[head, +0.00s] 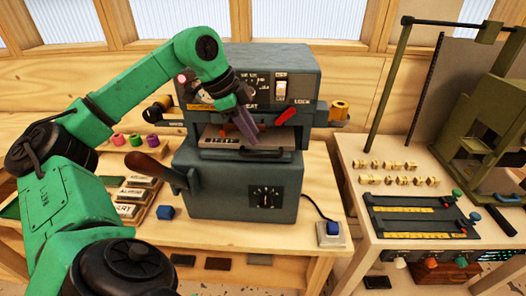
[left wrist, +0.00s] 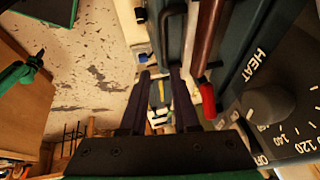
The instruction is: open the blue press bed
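The blue-grey press (head: 245,190) stands on the wooden bench in the middle of the head view. Its bed (head: 226,141) shows in the slot between the upper head and the lower body, with type on a light plate and a dark bar handle (head: 250,155) along the front. My left gripper (head: 247,132) points down in front of the slot, above the handle; I cannot tell whether it touches anything. In the left wrist view its two dark fingers (left wrist: 162,95) stand apart with nothing clearly held between them. My right gripper is not in view.
A red-tipped lever (head: 285,115) is right of my gripper, also visible in the wrist view (left wrist: 207,100). A brown-handled lever (head: 146,166) sticks out left. A second table (head: 350,160) holds gold spools and a green press (head: 485,130).

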